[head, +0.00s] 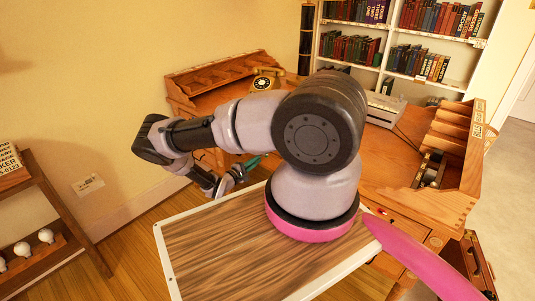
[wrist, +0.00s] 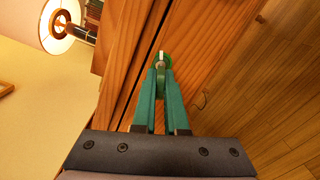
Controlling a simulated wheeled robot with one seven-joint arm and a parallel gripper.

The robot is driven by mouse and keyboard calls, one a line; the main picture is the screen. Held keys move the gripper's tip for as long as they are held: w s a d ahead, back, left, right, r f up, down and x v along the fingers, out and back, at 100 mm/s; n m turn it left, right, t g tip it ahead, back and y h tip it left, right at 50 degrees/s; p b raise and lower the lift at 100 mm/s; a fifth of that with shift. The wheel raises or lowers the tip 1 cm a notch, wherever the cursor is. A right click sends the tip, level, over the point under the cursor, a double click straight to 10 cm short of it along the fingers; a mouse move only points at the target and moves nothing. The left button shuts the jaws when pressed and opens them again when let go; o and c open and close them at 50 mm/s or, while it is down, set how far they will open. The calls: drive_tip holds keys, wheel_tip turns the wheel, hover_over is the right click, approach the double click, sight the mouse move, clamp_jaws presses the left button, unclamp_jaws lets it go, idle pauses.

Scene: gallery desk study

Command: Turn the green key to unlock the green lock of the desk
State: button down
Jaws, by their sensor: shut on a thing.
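In the wrist view, the teal fingers of my gripper (wrist: 160,72) close in on the green key (wrist: 160,78), which is gripped between the fingertips. The green lock (wrist: 165,59) shows as a round green shape just past the tips, with a small pale metal piece at its middle. It sits on the wooden front of the desk (wrist: 200,35). I cannot tell how far the key is in or turned. In the head view, the desk (head: 405,150) stands behind my arm. My gripper (head: 252,163) is at its left side, mostly hidden, and the key and lock cannot be made out.
A rotary telephone (head: 263,82) and a pale machine (head: 385,108) stand on the desk. Bookshelves (head: 400,40) are behind. A low wooden shelf (head: 45,200) is at the left. A lamp (wrist: 60,27) shows in the wrist view. Bare floor (wrist: 280,80) lies beside the desk.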

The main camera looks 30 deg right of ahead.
drive_tip(key=shift+w+r+m, duration=0.1)
drive_tip(key=shift+w+m, duration=0.05)
drive_tip(key=shift+m, duration=0.35)
drive_tip(key=shift+m, duration=1.2)
drive_tip(key=shift+c, duration=1.9)
unclamp_jaws()
drive_tip(key=shift+s+a, duration=0.15)
drive_tip(key=shift+s, duration=0.05)
